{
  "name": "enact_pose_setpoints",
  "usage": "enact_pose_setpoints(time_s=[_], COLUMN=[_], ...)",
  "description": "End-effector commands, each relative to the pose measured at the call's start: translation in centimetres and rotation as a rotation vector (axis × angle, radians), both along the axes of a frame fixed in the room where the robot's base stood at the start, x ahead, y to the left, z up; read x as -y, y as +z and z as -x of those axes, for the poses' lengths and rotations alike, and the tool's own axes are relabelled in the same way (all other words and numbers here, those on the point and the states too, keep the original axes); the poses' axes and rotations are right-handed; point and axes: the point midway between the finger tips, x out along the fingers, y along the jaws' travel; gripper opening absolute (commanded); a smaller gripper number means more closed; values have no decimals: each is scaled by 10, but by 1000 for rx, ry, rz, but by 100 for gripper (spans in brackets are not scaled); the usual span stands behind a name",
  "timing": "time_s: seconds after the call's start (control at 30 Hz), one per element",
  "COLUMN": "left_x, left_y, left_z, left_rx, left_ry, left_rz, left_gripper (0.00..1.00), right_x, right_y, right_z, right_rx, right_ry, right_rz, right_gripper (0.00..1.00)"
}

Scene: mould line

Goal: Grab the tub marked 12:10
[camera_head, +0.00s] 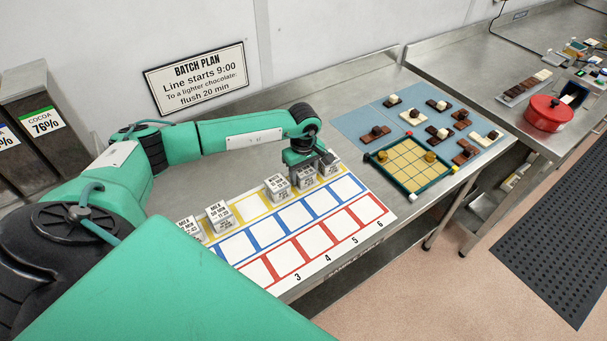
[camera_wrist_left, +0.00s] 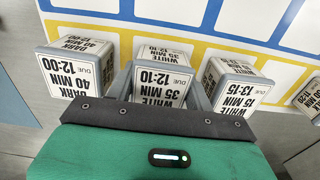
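The tub marked 12:10 (camera_wrist_left: 160,85) is white with a grey rim and reads WHITE 35 MIN. It stands upright in the middle of the left wrist view, between two like tubs. My left gripper (camera_head: 307,160) points down over this tub (camera_head: 307,181) at the far edge of the board. In the left wrist view its grey fingers (camera_wrist_left: 160,94) lie along both sides of the tub, close to it. Whether they press on it cannot be told. The tub's lower part is hidden. My right gripper is not in view.
Beside it stand the 12:00 tub (camera_wrist_left: 75,75) and the 13:15 tub (camera_wrist_left: 237,85), both near the fingers. Two more tubs (camera_head: 219,216) stand further left. The coloured grid board (camera_head: 325,237) is clear in front. A green-edged tray (camera_head: 411,166) lies right.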

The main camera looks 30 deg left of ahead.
Motion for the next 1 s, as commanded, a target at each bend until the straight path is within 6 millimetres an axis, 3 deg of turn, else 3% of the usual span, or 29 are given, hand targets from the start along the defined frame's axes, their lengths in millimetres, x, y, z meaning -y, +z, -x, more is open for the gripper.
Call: enact_pose_setpoints(time_s=[0.07, 0.37, 0.57, 0.77, 1.0], left_x=[0, 0, -1, -1, 0], left_y=[0, 2, 17, 58, 130], left_z=[0, 0, -1, -1, -2], left_rx=[0, 1, 4, 8, 8], left_ry=[0, 1, 1, -1, 0], left_rz=[0, 0, 0, -1, 0], left_gripper=[27, 27, 27, 27, 27], right_x=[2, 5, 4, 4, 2], right_y=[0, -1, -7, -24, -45], right_z=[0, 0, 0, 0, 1], right_rx=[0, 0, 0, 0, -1], right_ry=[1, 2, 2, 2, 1], right_rz=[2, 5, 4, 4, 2], right_gripper=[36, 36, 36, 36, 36])
